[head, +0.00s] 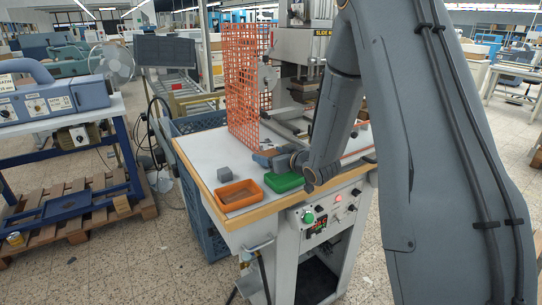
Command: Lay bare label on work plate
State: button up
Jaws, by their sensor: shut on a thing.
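My gripper (269,158) reaches left from my wrist, low over the white worktop, just behind the green tray (283,182). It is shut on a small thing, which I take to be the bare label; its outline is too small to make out. The stamping press (300,48) stands at the back of the worktop, behind my arm. The work plate under its head cannot be told clearly, as my arm covers part of that area.
An orange tray (240,194) sits at the worktop's front left corner, with a grey block (224,174) behind it. An orange mesh guard (246,85) rises left of the press. A control panel (325,216) is on the front. The left worktop is mostly clear.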

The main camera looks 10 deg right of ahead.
jog(key=shift+f, duration=0.35)
jog(key=shift+f, duration=0.15)
jog(key=o, duration=1)
jog(key=shift+s, duration=0.1)
